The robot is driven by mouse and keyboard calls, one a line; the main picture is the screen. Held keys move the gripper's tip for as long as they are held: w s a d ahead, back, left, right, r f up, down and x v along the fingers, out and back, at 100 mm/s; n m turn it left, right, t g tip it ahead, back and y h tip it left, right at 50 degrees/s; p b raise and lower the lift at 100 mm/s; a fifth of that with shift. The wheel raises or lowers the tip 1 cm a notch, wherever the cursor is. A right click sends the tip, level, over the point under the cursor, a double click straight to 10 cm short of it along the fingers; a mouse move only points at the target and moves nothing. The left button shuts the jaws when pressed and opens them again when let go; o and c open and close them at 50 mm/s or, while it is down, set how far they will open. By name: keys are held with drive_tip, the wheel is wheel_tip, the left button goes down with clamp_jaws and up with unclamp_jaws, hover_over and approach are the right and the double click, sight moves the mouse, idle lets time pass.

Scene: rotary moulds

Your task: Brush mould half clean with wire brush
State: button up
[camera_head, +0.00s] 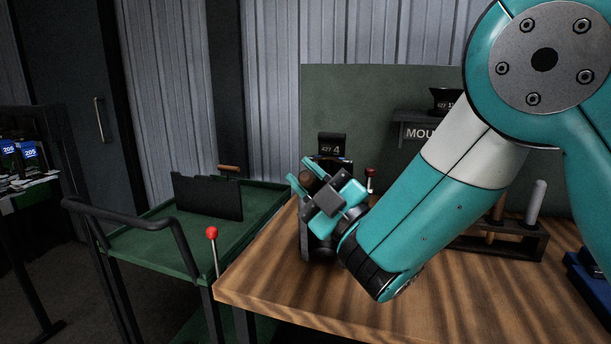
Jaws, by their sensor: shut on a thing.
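My gripper (322,184) is over the left end of the wooden bench, its teal fingers shut on a small brown piece (307,181). This looks like the handle of the wire brush; its bristles are hidden. A dark block-like thing (305,238), perhaps the mould half or its holder, stands on the bench directly behind and below my gripper. My gripper covers most of it, so I cannot tell whether the brush touches it. A black tag reading 427 4 (332,145) shows just above it.
A green cart (150,252) with a dark upright panel (206,198) stands left of the bench (300,300). Red-knobbed levers stand at the bench's left edge (211,233) and behind my gripper (370,174). A tool rack (520,243) is at right. The bench front is clear.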

wheel_tip(320, 180, down, 6)
drive_tip(key=f+b, duration=0.1)
drive_tip(key=b, duration=0.4)
wheel_tip(320, 180, up, 5)
drive_tip(key=p, duration=0.4)
drive_tip(key=shift+w+f+p, duration=0.15)
drive_tip(key=shift+p, duration=0.2)
idle(2.1)
wheel_tip(320, 180, up, 4)
drive_tip(key=p, duration=0.3)
drive_tip(key=shift+f, duration=0.25)
wheel_tip(320, 180, down, 8)
drive_tip(key=b, duration=0.6)
drive_tip(key=shift+r+b, duration=0.15)
drive_tip(key=shift+b, duration=0.25)
